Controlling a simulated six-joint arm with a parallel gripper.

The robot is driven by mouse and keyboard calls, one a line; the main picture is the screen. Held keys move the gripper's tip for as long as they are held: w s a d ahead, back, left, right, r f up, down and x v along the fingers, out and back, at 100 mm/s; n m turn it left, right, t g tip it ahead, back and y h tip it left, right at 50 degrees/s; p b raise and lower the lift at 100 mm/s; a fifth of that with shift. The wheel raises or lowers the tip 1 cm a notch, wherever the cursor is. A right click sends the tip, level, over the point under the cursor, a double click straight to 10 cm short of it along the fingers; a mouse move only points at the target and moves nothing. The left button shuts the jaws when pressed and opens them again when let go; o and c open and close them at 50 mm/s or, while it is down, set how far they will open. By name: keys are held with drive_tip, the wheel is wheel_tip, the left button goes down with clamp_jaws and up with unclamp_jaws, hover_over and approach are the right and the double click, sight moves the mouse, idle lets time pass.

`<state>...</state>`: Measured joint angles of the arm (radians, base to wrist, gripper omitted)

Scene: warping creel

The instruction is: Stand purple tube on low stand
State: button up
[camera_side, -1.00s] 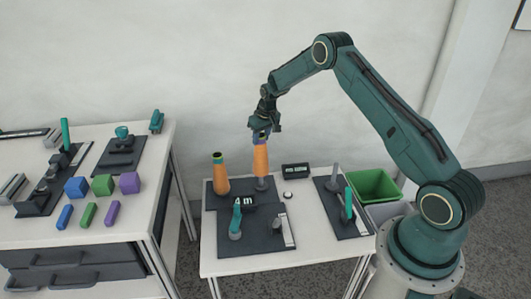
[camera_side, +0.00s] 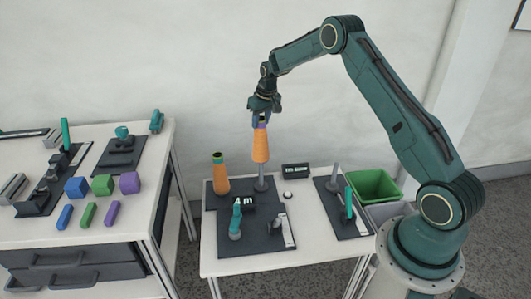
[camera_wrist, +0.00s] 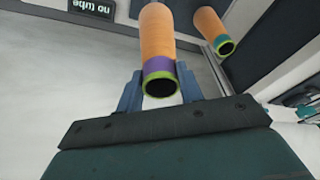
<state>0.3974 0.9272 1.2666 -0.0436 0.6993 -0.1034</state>
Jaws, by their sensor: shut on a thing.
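The purple tube (camera_side: 261,146) is an orange cone with a purple band near its top. It also shows in the wrist view (camera_wrist: 158,40), with a yellow-green rim. My gripper (camera_side: 261,119) is shut on its banded top end and holds it upright. A grey post (camera_side: 261,178) on the back dark board is directly below it; I cannot tell whether the post's tip is still inside the tube. Another grey post (camera_side: 334,178) stands bare on the right board. I cannot tell for sure which is the low stand.
A second orange cone with a teal band (camera_side: 219,176) stands close left of the post. A front board (camera_side: 258,245) carries a teal-topped fixture (camera_side: 236,220). A green bin (camera_side: 374,185) is at right. The left table (camera_side: 60,245) holds coloured blocks.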

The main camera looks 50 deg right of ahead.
drive_tip(key=shift+r, duration=0.65)
drive_tip(key=shift+r, duration=1.4)
drive_tip(key=shift+s, duration=0.15)
drive_tip(key=s+a, duration=0.2)
drive_tip(key=s, duration=1.1)
drive_tip(key=s+a, duration=0.2)
drive_tip(key=s, duration=1.1)
drive_tip(key=shift+s, duration=0.15)
drive_tip(key=shift+f, duration=0.1)
